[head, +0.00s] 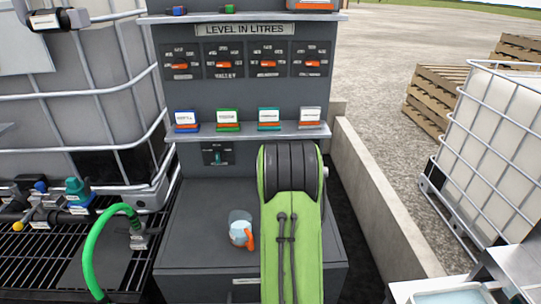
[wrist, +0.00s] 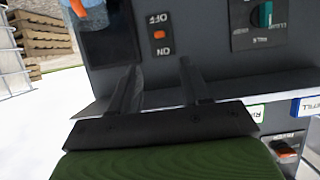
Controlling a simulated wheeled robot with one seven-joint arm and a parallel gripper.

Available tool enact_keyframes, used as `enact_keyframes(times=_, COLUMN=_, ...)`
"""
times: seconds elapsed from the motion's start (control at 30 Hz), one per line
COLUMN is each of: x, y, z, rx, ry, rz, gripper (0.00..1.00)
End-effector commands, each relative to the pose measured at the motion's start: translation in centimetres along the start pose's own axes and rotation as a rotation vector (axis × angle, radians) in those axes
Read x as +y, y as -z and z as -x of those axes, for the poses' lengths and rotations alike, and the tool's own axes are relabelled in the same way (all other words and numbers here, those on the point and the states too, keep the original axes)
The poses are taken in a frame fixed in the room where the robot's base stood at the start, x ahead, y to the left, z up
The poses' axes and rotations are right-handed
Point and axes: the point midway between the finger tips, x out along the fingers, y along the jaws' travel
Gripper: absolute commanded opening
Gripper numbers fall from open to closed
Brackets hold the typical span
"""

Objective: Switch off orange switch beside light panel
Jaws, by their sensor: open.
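The orange switch (wrist: 158,34) shows small in the wrist view on a dark plate, with OFF lettered above it and ON below, both upside down in that picture. Beside it to the left is a blank dark panel (wrist: 108,42), perhaps the light panel; I cannot tell for certain. My gripper (wrist: 159,68) is open and empty, its two dark fingers pointing toward the grey wall just below the switch in the picture. No contact with the switch is visible. In the head view my green arm hides the switch and my gripper.
A teal switch (head: 216,156) sits left of my arm, under a shelf (head: 250,132) of coloured cards. Level dials (head: 225,64) are above. A jug with an orange handle (head: 239,230) stands on the grey counter (head: 200,205). A green hose (head: 100,240) is at left.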

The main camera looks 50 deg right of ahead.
Motion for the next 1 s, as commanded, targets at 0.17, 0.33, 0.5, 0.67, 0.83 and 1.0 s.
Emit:
enact_keyframes(times=0.17, x=0.1, y=-0.1, z=-4.7, rx=0.001, ry=-0.001, rz=-0.001, gripper=0.47)
enact_keyframes(times=0.33, x=0.0, y=0.0, z=-8.6, rx=0.002, ry=0.0, rz=-0.001, gripper=0.47)
enact_keyframes(times=0.5, x=0.0, y=0.0, z=-11.2, rx=0.002, ry=0.0, rz=0.0, gripper=0.47)
enact_keyframes(times=0.67, x=0.0, y=0.0, z=-12.1, rx=0.002, ry=0.0, rz=0.0, gripper=0.47)
enact_keyframes(times=0.83, x=0.0, y=0.1, z=-12.1, rx=0.003, ry=0.0, rz=0.0, gripper=0.47)
enact_keyframes(times=1.0, x=0.0, y=0.1, z=-12.1, rx=0.003, ry=0.0, rz=0.0, gripper=0.3)
